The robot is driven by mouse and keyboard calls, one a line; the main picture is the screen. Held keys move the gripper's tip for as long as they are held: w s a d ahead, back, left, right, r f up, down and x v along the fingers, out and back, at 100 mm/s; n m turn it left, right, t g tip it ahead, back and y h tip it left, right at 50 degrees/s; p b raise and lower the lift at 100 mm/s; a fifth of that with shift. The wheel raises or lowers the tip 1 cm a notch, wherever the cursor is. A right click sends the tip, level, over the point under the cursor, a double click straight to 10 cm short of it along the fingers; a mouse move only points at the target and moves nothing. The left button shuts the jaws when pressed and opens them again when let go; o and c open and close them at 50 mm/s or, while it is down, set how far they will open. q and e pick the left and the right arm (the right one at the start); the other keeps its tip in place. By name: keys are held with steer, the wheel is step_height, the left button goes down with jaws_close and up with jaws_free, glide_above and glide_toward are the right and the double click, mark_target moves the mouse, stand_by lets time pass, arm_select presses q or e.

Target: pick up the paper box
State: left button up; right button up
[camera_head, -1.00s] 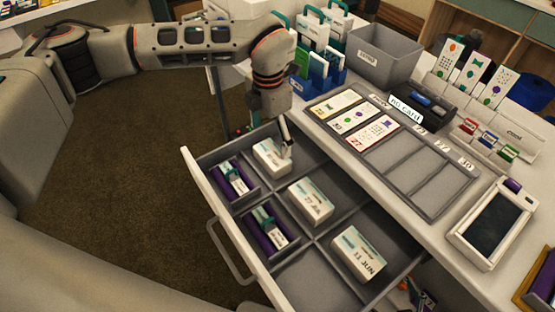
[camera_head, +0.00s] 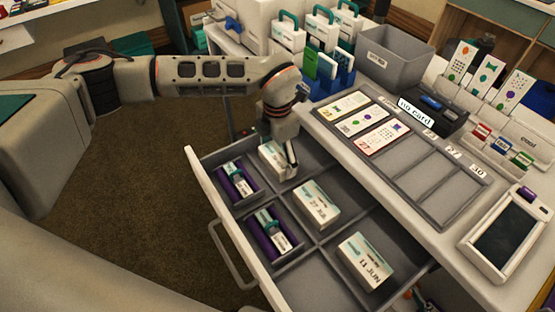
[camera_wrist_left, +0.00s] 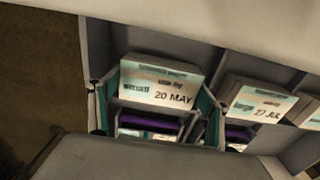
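The paper box under my left gripper (camera_head: 289,163) is a small white carton (camera_head: 273,160) with a teal band, in the back-left compartment of the open drawer. In the left wrist view it reads "small, use by 20 MAY" (camera_wrist_left: 157,88). One grey finger shows at the box's right end in the head view; the other is hidden. Two more paper boxes lie in the drawer: "27 JUL" (camera_head: 313,205), also in the wrist view (camera_wrist_left: 258,103), and "11 JUN" (camera_head: 365,262). My right gripper is not in view.
Grey dividers split the drawer (camera_head: 228,230). Purple-and-teal items (camera_head: 237,181) (camera_head: 271,235) lie in its front compartments. Floor (camera_head: 130,220) is clear in front.

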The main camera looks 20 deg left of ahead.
arm_select(q)
steer(key=shift+c, duration=0.2)
steer(key=shift+w+r, duration=0.1)
steer(key=shift+r, duration=0.5)
step_height(320, 180, up, 10)
steer(key=p, duration=0.2)
step_height(320, 180, up, 9)
glide_above(278, 154)
steer(key=shift+s+p, duration=0.25)
steer(key=shift+p, duration=0.05)
steer(key=shift+f, duration=0.1)
